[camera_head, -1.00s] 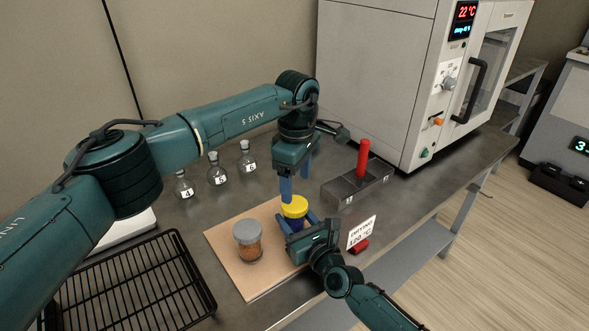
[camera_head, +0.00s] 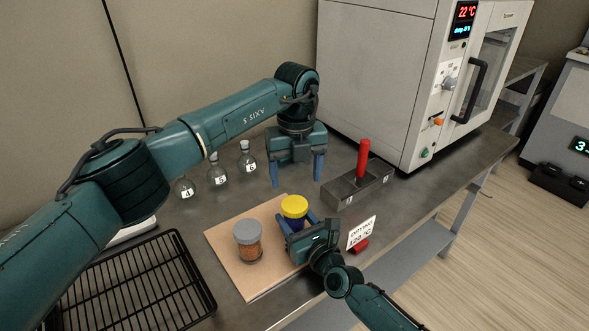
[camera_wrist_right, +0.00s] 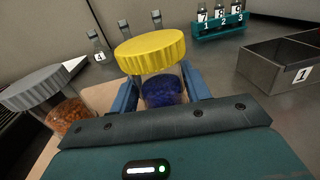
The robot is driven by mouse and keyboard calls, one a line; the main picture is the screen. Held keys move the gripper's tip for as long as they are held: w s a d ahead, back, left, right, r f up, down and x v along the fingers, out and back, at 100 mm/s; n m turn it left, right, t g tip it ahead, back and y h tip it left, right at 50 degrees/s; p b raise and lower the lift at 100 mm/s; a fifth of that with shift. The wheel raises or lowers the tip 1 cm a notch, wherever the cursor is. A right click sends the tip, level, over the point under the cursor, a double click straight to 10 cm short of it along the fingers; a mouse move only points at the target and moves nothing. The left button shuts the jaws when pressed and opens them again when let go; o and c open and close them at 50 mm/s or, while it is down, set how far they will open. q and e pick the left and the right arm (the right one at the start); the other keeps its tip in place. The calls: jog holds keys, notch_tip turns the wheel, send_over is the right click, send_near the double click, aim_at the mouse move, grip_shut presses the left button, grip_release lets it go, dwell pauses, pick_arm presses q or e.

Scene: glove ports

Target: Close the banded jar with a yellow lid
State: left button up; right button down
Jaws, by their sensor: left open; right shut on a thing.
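The yellow lid (camera_head: 294,206) sits on top of a clear jar with dark blue contents (camera_head: 293,224). In the right wrist view the lid (camera_wrist_right: 151,52) covers the jar's mouth, and the blue-filled jar (camera_wrist_right: 162,91) stands below it; it looks slightly tilted, but I cannot tell how tightly it is seated. No band is clear on this jar. My right gripper (camera_head: 298,222) is shut on the jar's body, one blue finger on each side. My left gripper (camera_head: 296,181) is open and empty, fingers pointing down, behind and above the lid.
A grey-lidded jar with orange contents (camera_head: 248,242) stands left on the tan board (camera_head: 225,243). Numbered flasks (camera_head: 217,174) stand behind. A metal box with a red-handled item (camera_head: 363,158) is at right, a sign (camera_head: 361,232) in front of it. A black rack (camera_head: 130,285) lies front left.

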aim_at(294, 204)
pick_arm(q)
jog(key=n, duration=0.7)
jog(key=shift+r, duration=0.15)
jog(key=n, duration=0.6)
jog(key=shift+a+r, duration=0.15)
jog(key=shift+f, duration=4)
